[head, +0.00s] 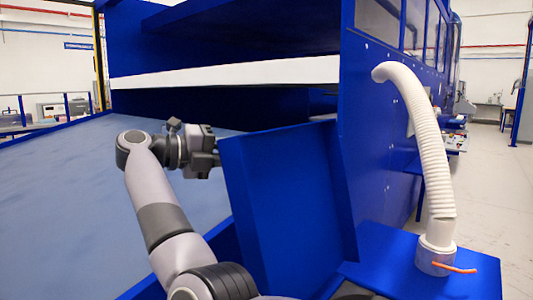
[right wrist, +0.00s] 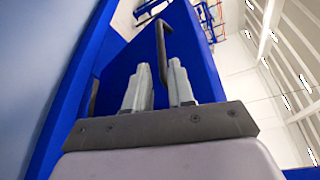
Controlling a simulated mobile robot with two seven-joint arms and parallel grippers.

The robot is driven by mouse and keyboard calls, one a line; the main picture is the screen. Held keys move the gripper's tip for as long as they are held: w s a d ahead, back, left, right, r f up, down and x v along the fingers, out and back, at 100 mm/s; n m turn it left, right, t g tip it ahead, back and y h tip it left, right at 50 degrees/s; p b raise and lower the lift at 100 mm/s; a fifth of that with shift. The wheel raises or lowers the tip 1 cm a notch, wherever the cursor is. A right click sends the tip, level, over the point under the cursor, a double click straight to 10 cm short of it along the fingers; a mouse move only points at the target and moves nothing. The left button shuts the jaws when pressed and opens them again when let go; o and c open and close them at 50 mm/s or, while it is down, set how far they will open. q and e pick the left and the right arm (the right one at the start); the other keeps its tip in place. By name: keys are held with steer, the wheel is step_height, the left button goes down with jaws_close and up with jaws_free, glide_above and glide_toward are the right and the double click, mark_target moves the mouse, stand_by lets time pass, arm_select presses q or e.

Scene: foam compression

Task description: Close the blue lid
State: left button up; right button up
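The blue lid (head: 285,205) is a raised, tilted panel in the middle of the head view, and its near face shows. The right wrist view shows a blue panel (right wrist: 203,55) with a black handle (right wrist: 161,45), which looks like the lid's other face. My right gripper (head: 216,152) is at the lid's upper left edge, partly behind it. In the right wrist view its two grey fingers (right wrist: 159,75) are apart, with the handle's end seen between or just beyond them. I cannot tell whether they touch it. My left gripper is not in view.
A wide grey-blue table surface (head: 60,185) lies at the left. A tall blue machine frame with a white horizontal bar (head: 225,74) stands behind the lid. At the right, a white ribbed hose (head: 432,150) rises from a blue box (head: 470,275). Floor is clear farther right.

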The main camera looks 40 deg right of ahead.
mark_target(268, 152)
steer(key=shift+x, duration=3.8)
steer(key=shift+r, duration=0.1)
jaws_close()
